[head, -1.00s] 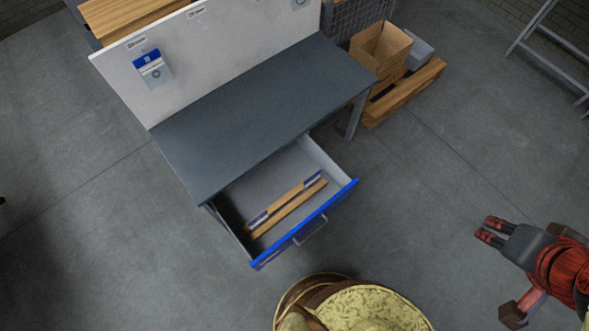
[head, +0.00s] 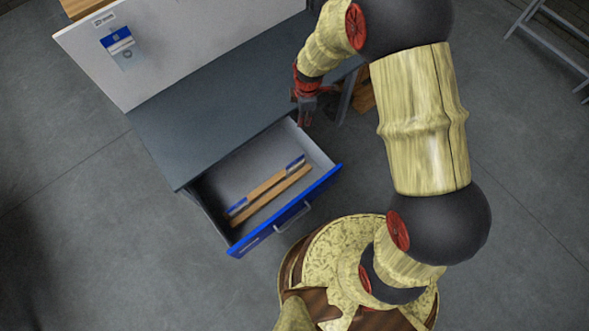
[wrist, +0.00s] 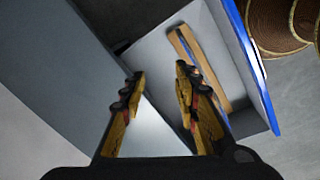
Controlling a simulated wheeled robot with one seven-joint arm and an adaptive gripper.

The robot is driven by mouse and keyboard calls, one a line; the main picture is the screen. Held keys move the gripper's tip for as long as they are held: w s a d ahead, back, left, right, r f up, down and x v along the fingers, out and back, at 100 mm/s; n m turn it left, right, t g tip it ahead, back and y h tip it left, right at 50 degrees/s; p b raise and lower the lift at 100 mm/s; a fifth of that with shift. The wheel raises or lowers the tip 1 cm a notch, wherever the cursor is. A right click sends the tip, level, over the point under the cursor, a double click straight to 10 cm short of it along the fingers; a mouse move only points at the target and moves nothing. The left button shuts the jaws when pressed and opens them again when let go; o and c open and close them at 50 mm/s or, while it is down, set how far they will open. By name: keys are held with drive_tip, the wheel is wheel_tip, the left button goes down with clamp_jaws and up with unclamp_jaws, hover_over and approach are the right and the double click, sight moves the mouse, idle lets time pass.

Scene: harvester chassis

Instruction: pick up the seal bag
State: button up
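A small clear bag with a blue-and-white header (head: 118,41), which looks like the seal bag, hangs flat on the upright white panel (head: 170,50) behind the bench. A grey round shape shows through it. It is not in the wrist view. My gripper (head: 305,118) is by the right end of the bench, beside the open drawer's far right corner and well to the right of the bag. In the wrist view my gripper (wrist: 160,80) is open, with nothing between its fingers.
The drawer (head: 288,212) stands open below the grey bench top (head: 190,133). Wooden strips (head: 268,195) with blue-and-white ends lie inside; they also show in the wrist view (wrist: 205,70). My arm hides the bench's right end. The left floor is clear.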

sight(295, 164)
drive_tip(key=s+f+n, duration=0.1)
drive_tip(key=f+n, duration=0.1)
drive_tip(key=f, duration=0.6)
drive_tip(key=s+a+f+n+g+b, duration=0.1)
drive_tip(key=s+f+n, duration=0.1)
drive_tip(key=f, duration=0.6)
drive_tip(key=s+a+f+n+b, duration=0.1)
drive_tip(key=s+f+n, duration=0.1)
drive_tip(key=f, duration=0.6)
drive_tip(key=shift+a+f, duration=0.1)
drive_tip(key=shift+a, duration=0.1)
drive_tip(key=f, duration=0.2)
drive_tip(key=f+b, duration=0.1)
drive_tip(key=f, duration=0.1)
drive_tip(key=f+b, duration=0.1)
drive_tip(key=f, duration=0.1)
drive_tip(key=shift+a, duration=0.35)
drive_tip(key=c, duration=0.3)
drive_tip(key=c, duration=0.4)
clamp_jaws()
